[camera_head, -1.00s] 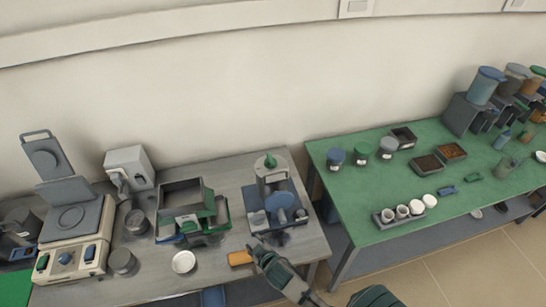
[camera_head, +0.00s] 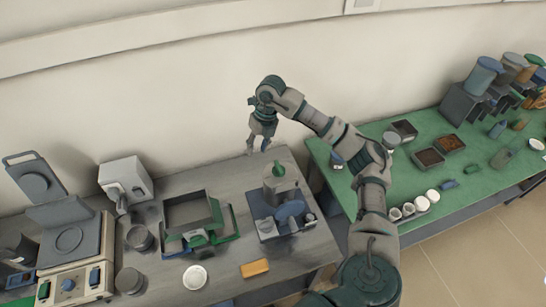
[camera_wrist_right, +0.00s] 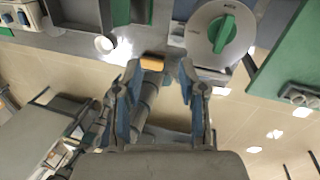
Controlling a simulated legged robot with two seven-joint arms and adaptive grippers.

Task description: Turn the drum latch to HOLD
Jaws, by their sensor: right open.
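The drum (camera_head: 280,190) is a grey cylinder with a green latch knob (camera_head: 278,170) on top, standing in a blue-grey frame on the grey table. In the right wrist view the green knob (camera_wrist_right: 224,34) lies across a round pale lid (camera_wrist_right: 201,36); its markings are too small to read. My right gripper (camera_head: 258,150) hangs fingers down, above and slightly left of the knob, apart from it. In the right wrist view its two fingers (camera_wrist_right: 160,75) are spread with nothing between them, and the knob is beyond the right finger. My left gripper is not in view.
An orange block (camera_head: 255,268) and a white dish (camera_head: 195,277) lie near the grey table's front. A grey open box (camera_head: 188,211) and a hot-plate device (camera_head: 72,250) stand left. A green table (camera_head: 455,215) with jars and trays is at right.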

